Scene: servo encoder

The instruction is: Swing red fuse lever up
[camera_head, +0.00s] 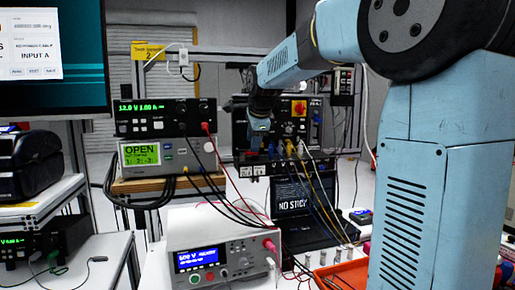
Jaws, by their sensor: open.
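My arm reaches from the right to a dark electrical panel (312,140) at the back centre. My gripper (258,138) is small and dark in front of the panel's left part, and its fingers are hard to make out. I see nothing held in it. A red knob on a yellow plate (300,108) sits on the panel, right of my gripper. I cannot make out a separate red fuse lever; it may be hidden behind my gripper or too small to tell.
Blue, yellow and white cables (290,148) hang from the panel. A laptop (300,205) stands below it. Stacked instruments (160,118) stand to the left, and a white meter (222,246) is in front. An orange tray (342,276) lies at the lower right.

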